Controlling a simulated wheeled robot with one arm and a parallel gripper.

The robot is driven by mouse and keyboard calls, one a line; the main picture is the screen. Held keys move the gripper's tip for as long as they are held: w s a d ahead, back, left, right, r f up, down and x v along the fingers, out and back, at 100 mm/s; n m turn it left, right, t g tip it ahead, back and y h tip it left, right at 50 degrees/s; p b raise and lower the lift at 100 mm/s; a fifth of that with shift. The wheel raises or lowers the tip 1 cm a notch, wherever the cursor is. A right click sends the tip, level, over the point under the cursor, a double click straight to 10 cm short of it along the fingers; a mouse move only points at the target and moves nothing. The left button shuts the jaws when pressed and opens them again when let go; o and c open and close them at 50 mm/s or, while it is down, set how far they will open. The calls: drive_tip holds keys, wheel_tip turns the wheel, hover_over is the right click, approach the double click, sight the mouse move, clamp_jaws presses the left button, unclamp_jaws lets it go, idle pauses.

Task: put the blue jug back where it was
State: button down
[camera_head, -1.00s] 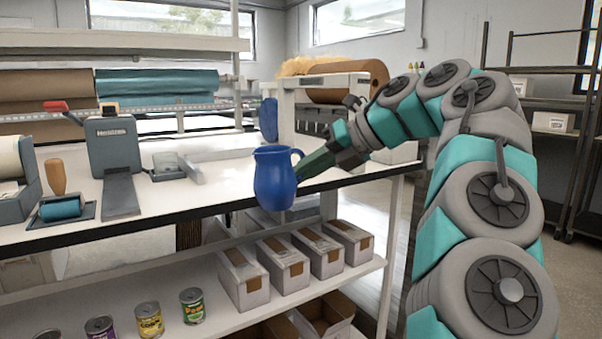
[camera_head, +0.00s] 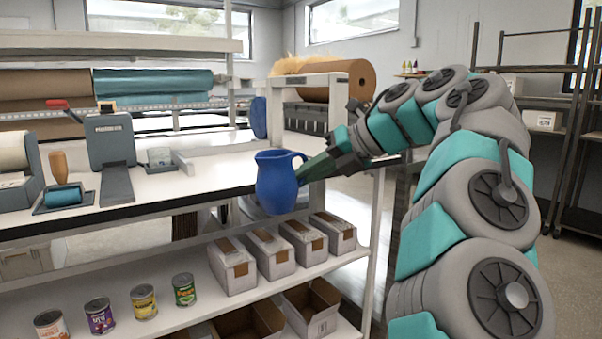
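The blue jug (camera_head: 276,183) is upright, in front of the workbench's front edge near its right end. Its handle points right, toward my gripper (camera_head: 303,178). My gripper reaches in from the right and its fingers meet the jug at the handle side. The fingers appear closed on the handle, with the tips partly hidden by the jug. The jug's base hangs below the tabletop level, over the lower shelf, and rests on nothing visible.
The lower shelf (camera_head: 215,300) carries several white boxes (camera_head: 268,252) and several cans (camera_head: 143,301). Another blue object (camera_head: 259,117) stands farther back. Bare tabletop lies left of the jug.

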drive_tip(key=w+d+f+m+t+h, duration=0.2)
drive_tip(key=d+f, duration=0.4)
drive_tip(key=f, duration=0.8)
drive_tip(key=w+d+f+m+t+h, duration=0.3)
drive_tip(key=w+d+f+m+h, duration=0.2)
drive_tip(key=f, duration=0.9)
drive_tip(key=w+d+f+m+t+h, duration=0.2)
drive_tip(key=w+d+f+m, duration=0.4)
drive_tip(key=f, duration=0.8)
drive_tip(key=d+m+h, duration=0.1)
drive_tip(key=d, duration=0.2)
drive_tip(key=shift+f+h, duration=0.25)
drive_tip(key=shift+h, duration=0.05)
drive_tip(key=shift+s, duration=0.1)
